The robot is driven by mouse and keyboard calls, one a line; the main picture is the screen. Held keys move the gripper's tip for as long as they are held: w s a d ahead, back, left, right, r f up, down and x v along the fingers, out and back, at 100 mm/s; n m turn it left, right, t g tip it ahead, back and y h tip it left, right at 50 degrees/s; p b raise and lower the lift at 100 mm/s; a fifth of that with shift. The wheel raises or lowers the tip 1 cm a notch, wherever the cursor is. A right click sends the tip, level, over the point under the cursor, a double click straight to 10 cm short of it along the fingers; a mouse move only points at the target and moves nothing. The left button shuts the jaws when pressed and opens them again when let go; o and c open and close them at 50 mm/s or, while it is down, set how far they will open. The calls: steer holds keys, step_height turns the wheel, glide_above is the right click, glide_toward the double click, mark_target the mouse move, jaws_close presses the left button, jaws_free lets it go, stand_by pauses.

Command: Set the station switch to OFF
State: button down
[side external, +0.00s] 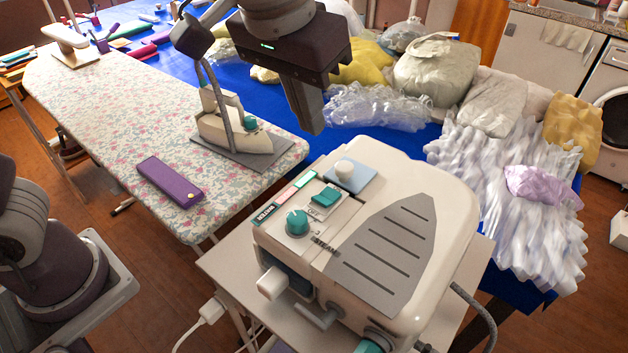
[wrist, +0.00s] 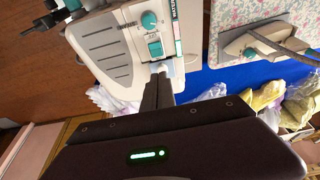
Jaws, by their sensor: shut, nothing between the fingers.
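The cream steam station (side external: 440,210) stands on a small white table. A teal rocker switch (side external: 326,197) is on its top panel, with a small "OFF" label beside its near end. Which way the rocker is tipped I cannot tell. A round teal dial (side external: 297,222) sits in front of it. My gripper (side external: 312,130) is shut and empty, pointing down above and behind the panel, apart from the switch. In the wrist view the shut fingers (wrist: 160,78) point toward the teal switch (wrist: 155,48), with the dial (wrist: 148,19) beyond it.
A white knob on a light-blue pad (side external: 352,178) sits just behind the switch. An iron (side external: 232,133) rests on the floral ironing board (side external: 110,110) at left, its hose rising near my arm. Bagged garments (side external: 435,75) and a pleated white gown (side external: 500,200) lie on the blue table.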

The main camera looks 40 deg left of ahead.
glide_above(318, 197)
step_height(318, 197, down, 8)
steer(key=shift+w+f, duration=0.15)
steer(key=f, duration=0.1)
steer(key=s+f, duration=0.1)
steer(key=f, duration=0.1)
steer(key=shift+f, duration=0.3)
steer(key=shift+s+f, duration=0.25)
steer(key=shift+f, duration=0.2)
